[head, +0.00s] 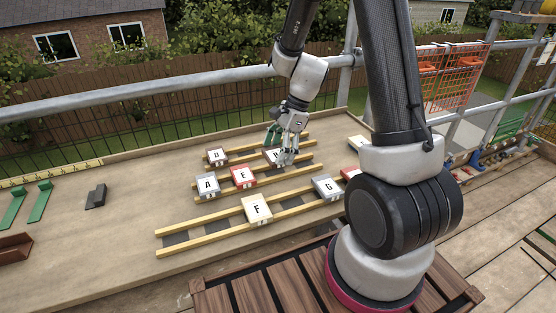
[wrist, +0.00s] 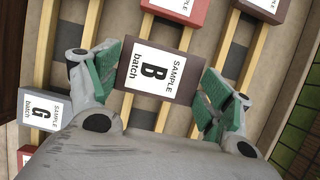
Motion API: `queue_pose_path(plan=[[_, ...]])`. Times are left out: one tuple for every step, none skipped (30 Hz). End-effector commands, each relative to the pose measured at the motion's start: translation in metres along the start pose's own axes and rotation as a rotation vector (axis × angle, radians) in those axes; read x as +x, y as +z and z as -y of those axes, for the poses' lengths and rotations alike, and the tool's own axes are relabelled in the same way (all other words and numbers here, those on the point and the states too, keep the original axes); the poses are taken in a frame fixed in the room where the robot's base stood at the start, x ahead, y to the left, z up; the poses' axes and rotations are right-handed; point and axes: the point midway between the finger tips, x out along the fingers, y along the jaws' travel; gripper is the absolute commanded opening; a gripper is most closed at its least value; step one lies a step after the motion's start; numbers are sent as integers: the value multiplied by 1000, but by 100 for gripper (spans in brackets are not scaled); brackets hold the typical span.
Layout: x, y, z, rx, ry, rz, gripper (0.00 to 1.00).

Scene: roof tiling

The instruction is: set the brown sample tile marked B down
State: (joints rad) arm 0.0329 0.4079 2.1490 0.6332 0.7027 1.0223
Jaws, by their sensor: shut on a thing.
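The brown sample tile marked B (wrist: 184,74) lies between the green finger pads of my gripper (wrist: 160,84) in the wrist view, its label facing the camera. My gripper (head: 280,148) is shut on it, one finger at each side. In the head view the gripper is low over the back of the yellow battens and hides most of that tile. The tile appears level and is over the battens; I cannot tell whether it touches them.
Tiles marked D (head: 217,156), A (head: 207,184), E (head: 242,175), F (head: 257,208) and G (head: 326,187) lie on the battens (head: 190,232). A grey block (head: 95,197) and green pieces (head: 40,202) lie on the left. A metal rail (head: 150,92) runs behind the board.

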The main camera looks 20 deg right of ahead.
Motion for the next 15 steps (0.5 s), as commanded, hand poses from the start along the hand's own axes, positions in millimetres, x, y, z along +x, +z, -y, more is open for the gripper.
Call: queue_pose_path(plan=[[5, -2, 0, 3, 2, 0, 52], [9, -4, 0, 4, 2, 0, 52], [14, -6, -1, 3, 3, 0, 52], [19, -8, -1, 4, 4, 0, 52], [23, -10, -1, 4, 3, 0, 52], [28, -12, 0, 3, 2, 0, 52], [31, -13, 0, 3, 2, 0, 52], [32, -13, 0, 2, 1, 0, 52], [32, -14, 0, 1, 0, 0, 52], [32, -13, 0, 1, 0, 0, 52], [32, -13, 0, 0, -1, 0, 52], [32, -13, 0, 0, -1, 0, 52], [32, -13, 0, 1, -1, 0, 52], [32, -13, 0, 1, 0, 0, 52], [32, -13, 0, 1, 0, 0, 52]])
